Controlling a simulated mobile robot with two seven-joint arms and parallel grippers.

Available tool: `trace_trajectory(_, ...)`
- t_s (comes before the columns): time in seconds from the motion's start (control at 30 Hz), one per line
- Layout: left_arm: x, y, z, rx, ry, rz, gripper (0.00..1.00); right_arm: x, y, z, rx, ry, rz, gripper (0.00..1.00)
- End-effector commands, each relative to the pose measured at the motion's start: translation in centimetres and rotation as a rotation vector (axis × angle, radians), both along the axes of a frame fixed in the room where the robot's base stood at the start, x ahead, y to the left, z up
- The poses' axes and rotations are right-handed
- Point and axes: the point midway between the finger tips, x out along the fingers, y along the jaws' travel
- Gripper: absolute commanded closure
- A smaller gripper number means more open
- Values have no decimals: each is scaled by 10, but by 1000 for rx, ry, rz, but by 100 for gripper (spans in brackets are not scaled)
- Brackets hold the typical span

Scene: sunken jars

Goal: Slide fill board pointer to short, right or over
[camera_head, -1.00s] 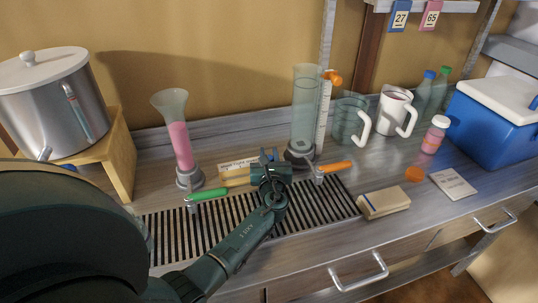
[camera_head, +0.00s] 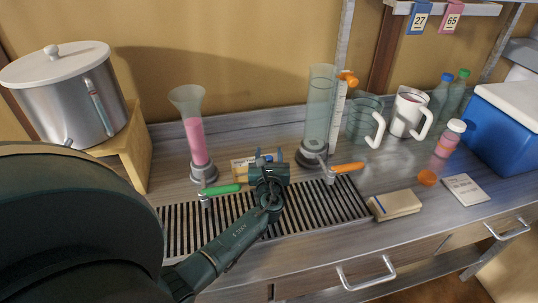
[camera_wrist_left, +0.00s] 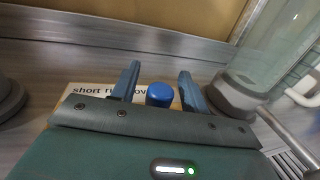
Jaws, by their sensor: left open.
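The fill board (camera_head: 240,164) is a small pale plate at the back of the counter, between the two glass tubes. In the left wrist view its printed words (camera_wrist_left: 95,91) read "short", with "right" and "over" partly covered. The pointer is a round blue knob (camera_wrist_left: 160,94) in front of the board, near the right part of the lettering. My left gripper (camera_head: 268,156) is open at the board. In the left wrist view its two blue fingers (camera_wrist_left: 157,85) stand on either side of the knob, with gaps visible. My right gripper is not in view.
A pink-filled tube (camera_head: 196,140) stands left of the board and an empty tube (camera_head: 319,115) right. Green (camera_head: 221,190) and orange (camera_head: 347,168) tap levers flank my gripper above a slotted drain (camera_head: 310,207). A steel pot (camera_head: 70,100) is at left, jugs (camera_head: 408,113) at right.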

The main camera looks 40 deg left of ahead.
Motion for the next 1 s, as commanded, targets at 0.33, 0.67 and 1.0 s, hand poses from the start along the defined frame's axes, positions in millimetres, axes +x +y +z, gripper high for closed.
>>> trace_trajectory(0.33, -22, -16, 0, -2, 1, -1, 55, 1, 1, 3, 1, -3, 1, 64)
trace_trajectory(0.67, -80, -60, -1, -2, 1, -1, 55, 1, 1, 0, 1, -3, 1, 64)
trace_trajectory(1.0, -105, -79, 0, 0, 0, 0, 55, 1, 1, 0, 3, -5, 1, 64)
